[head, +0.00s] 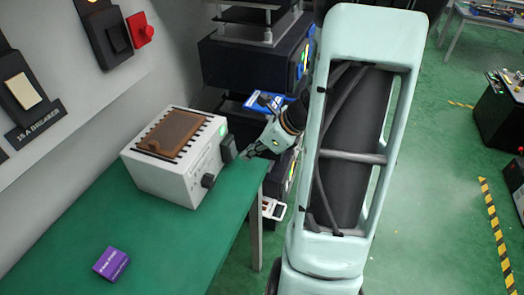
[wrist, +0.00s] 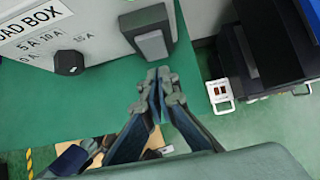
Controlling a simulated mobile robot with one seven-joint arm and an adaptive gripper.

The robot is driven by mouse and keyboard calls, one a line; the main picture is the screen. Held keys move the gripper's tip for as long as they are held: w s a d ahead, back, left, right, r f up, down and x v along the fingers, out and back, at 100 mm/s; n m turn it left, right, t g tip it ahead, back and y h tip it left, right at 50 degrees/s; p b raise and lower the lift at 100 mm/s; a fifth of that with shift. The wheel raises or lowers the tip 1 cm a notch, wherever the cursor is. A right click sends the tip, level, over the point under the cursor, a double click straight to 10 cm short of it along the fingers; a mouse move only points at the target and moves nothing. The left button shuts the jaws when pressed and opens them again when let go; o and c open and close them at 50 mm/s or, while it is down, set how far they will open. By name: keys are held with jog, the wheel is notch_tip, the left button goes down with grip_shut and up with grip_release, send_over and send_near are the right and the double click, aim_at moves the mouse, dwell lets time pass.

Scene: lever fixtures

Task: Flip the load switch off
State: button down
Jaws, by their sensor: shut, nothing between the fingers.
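The white load box (head: 165,185) stands on the green bench top. In the wrist view its face (wrist: 100,18) carries "LOAD BOX" lettering and amp marks. The load switch (head: 228,148) is a dark block at the right end of that face; in the wrist view it shows as a black housing with a grey paddle (wrist: 152,44). A black round knob (head: 208,181) sits beside it, also seen in the wrist view (wrist: 68,61). My gripper (head: 247,153) is shut and empty, its fingertips (wrist: 160,76) just in front of the switch; I cannot tell whether they touch it.
A purple box (head: 111,263) lies on the green bench (head: 165,245), whose right edge is below my gripper. Wall switches (head: 110,35) are at upper left. Dark stacked equipment (head: 250,65) stands behind my gripper. A white-framed device (wrist: 220,95) is at right.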

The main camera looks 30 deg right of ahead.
jog(key=shift+w+a+f, duration=0.1)
jog(key=shift+w+a, duration=0.35)
jog(key=shift+w, duration=0.15)
jog(key=shift+w+a+f, duration=0.15)
jog(key=shift+w+f, duration=0.05)
jog(key=shift+r, duration=0.2)
jog(key=shift+r+p, duration=0.6)
jog(key=shift+r, duration=0.2)
